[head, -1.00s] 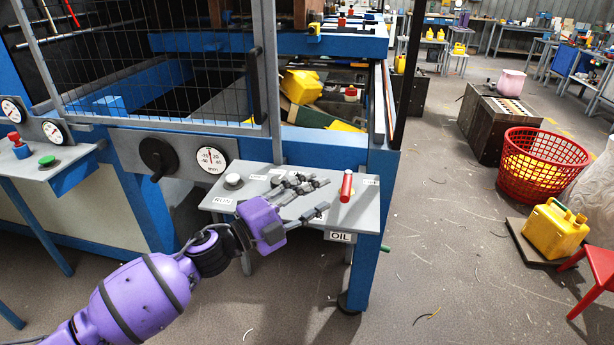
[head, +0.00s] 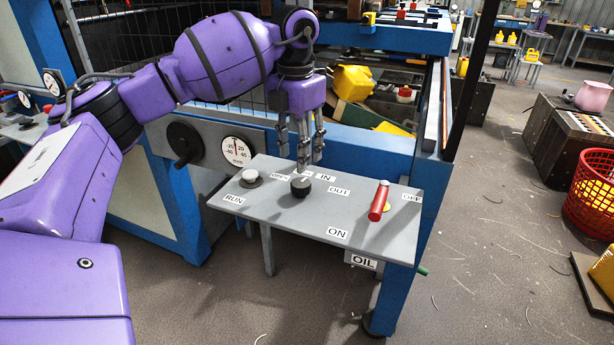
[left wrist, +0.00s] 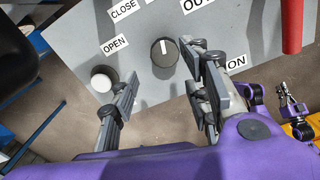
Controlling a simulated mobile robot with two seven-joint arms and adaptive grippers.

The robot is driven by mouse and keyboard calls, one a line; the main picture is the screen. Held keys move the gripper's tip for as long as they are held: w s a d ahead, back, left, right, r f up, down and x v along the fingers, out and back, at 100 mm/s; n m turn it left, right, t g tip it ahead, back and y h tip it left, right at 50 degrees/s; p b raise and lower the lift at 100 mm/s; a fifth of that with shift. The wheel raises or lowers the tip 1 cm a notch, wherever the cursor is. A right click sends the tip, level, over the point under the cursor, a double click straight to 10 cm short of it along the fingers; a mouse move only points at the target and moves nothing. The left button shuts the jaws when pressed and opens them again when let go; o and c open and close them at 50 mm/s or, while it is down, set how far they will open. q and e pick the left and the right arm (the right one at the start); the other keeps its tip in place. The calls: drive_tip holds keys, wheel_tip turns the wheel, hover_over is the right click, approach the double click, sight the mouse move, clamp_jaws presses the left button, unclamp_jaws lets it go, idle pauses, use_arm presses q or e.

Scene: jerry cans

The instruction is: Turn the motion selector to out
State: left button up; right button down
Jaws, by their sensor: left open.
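The motion selector is a round black knob (head: 300,187) with a white pointer mark, on a grey panel (head: 290,222). Labels OPEN, IN and OUT (head: 339,190) stand around it, and CLOSE shows in the left wrist view. There the knob's mark (left wrist: 165,47) points up the picture, toward the CLOSE and IN side, not at OUT. My left gripper (head: 303,163) points down just above and behind the knob. It is open and empty, its fingers apart on either side of the knob in the wrist view. What seems to be my right gripper (left wrist: 291,107) shows small at the right.
A red handle (head: 379,201) stands on the panel's right, between ON and OFF. A pale button (head: 250,177) by RUN is to the left. A hand wheel (head: 184,143) and dial are behind. Yellow cans (head: 353,82) lie inside the machine.

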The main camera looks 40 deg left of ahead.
sight(298, 181)
use_arm(q)
wheel_tip(298, 181, down, 6)
drive_tip(key=shift+f, duration=0.6)
drive_tip(key=shift+w+f, duration=0.1)
drive_tip(key=shift+f, duration=0.05)
drive_tip(key=shift+c, duration=0.2)
drive_tip(key=c, duration=1)
